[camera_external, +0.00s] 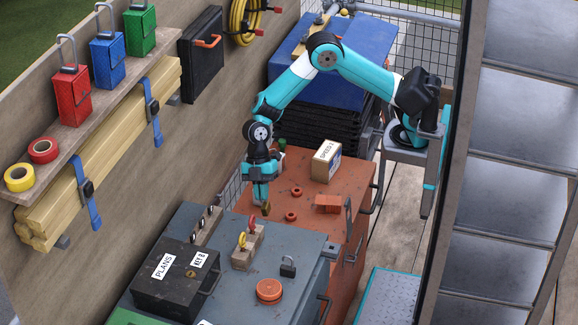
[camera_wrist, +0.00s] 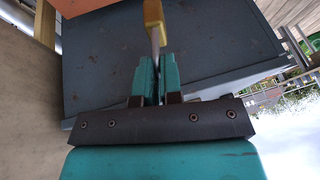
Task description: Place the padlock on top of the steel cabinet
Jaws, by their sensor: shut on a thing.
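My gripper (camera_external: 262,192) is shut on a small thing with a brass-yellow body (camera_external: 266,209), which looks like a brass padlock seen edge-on. In the wrist view my gripper (camera_wrist: 157,80) grips its grey metal part, and the yellow body (camera_wrist: 154,20) sticks out beyond the fingertips. It hangs above the border between the blue-grey steel cabinet (camera_external: 312,250) and the orange cabinet (camera_external: 345,180). The grey cabinet top (camera_wrist: 100,65) fills much of the wrist view. A dark padlock (camera_external: 288,267) stands on the grey cabinet.
The grey cabinet carries a black PLANS box (camera_external: 175,285), a wooden block (camera_external: 245,256) with red and yellow pieces, and orange rings (camera_external: 269,290). A carton (camera_external: 326,160) and a brick-like block (camera_external: 328,204) lie on the orange cabinet.

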